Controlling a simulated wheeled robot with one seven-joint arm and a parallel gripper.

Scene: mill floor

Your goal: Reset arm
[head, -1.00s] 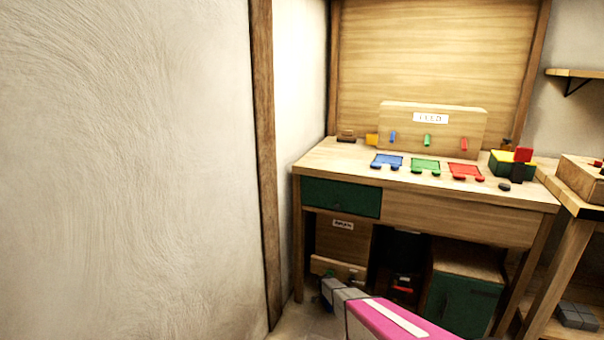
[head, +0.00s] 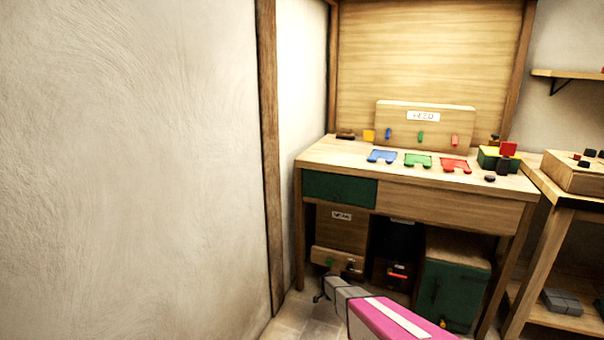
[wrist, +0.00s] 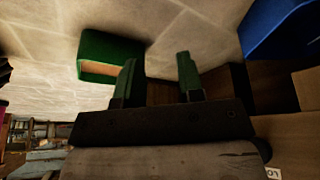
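My gripper (head: 322,286) is low in front of the workbench (head: 310,160), at the end of my arm near the floor. In the wrist view my gripper (wrist: 157,68) shows two dark green fingers spread apart. Nothing is held between them. A green open-sided box (wrist: 105,52) is beyond the left finger in the wrist view. A blue object (wrist: 275,25) is at its upper right. Contact with either is not visible.
A plaster wall (head: 130,170) with a wooden post (head: 268,150) fills the left. Blue (head: 382,156), green (head: 418,160) and red (head: 455,165) trays are on the bench. A green cabinet (head: 455,290) is underneath. A wooden side table (head: 580,195) stands right.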

